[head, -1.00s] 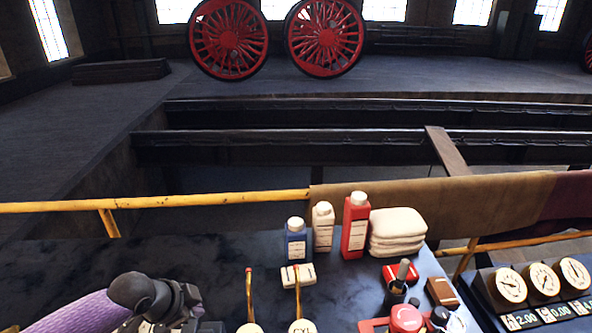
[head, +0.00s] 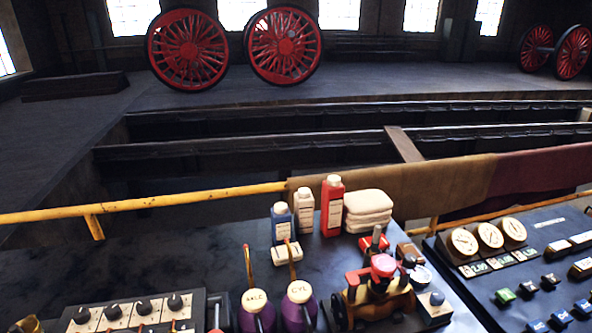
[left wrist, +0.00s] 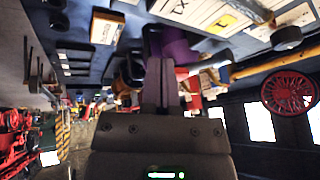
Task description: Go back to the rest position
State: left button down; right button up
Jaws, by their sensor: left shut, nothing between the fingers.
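My left gripper (left wrist: 161,66) shows in the left wrist view with its two dark fingers together and nothing between them. It appears clear of the bench things behind it, which look tilted in that view. In the head view I cannot make out the left gripper. My right gripper is in neither view.
Two purple oil cans (head: 257,314) (head: 299,308) stand at the bench front, beside a panel of black knobs (head: 113,311). Blue (head: 282,222), white (head: 304,211) and red (head: 331,206) bottles and folded cloths (head: 367,209) stand behind. A gauge console (head: 488,242) is at right. A yellow rail (head: 150,202) runs behind.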

pick_arm(q)
jog(key=s+d+n, duration=0.3)
jog(key=s+d, duration=0.5)
jog(key=s, duration=0.1)
jog(key=s+a+n+g+y, duration=0.25)
jog(key=s+a+n, duration=0.3)
jog(key=s, duration=0.35)
jog(key=s+f+b, duration=0.3)
jog(key=f+b, duration=0.5)
jog(key=f, duration=1.9)
jog(key=s+a+f+g+b, duration=0.2)
jog(key=s+f+b, duration=0.3)
jog(key=s+f, duration=0.8)
jog(key=shift+f+y, duration=0.35)
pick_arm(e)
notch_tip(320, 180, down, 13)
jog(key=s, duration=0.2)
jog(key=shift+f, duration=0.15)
pick_arm(q)
jog(key=shift+a, duration=0.1)
